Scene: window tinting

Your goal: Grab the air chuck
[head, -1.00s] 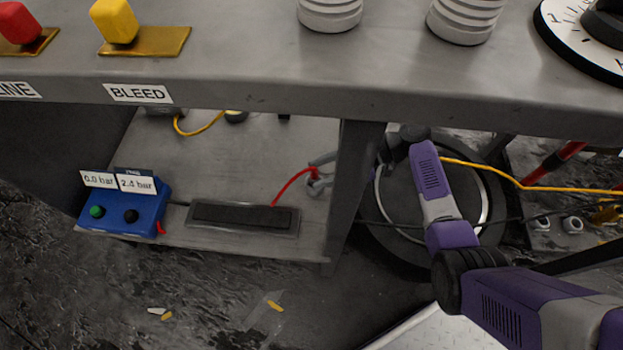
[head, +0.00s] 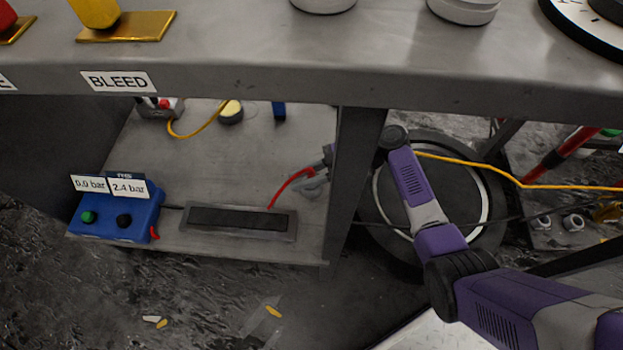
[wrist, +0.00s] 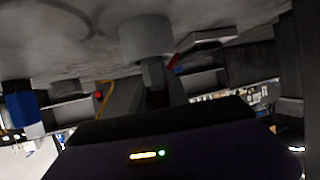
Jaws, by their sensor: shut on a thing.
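My gripper (head: 316,183) is low under the bench, at the right end of the lower shelf, partly hidden by the bench leg. A red hose (head: 288,186) rises from the shelf beside the dark pedal or tray and ends at my gripper. My gripper is shut on the air chuck at the hose end. The chuck is mostly hidden by the fingers and too small to make out clearly. In the wrist view, a grey cylinder (wrist: 147,38) stands out beyond the dark gripper body, with a bit of red beside it.
The bench leg (head: 353,170) stands between my forearm and the shelf (head: 225,160). A blue gauge box (head: 118,216) with bar readouts and a long dark tray (head: 240,220) sit at the shelf's front. A wheel (head: 485,225) is behind my arm. A yellow hose (head: 570,187) runs right.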

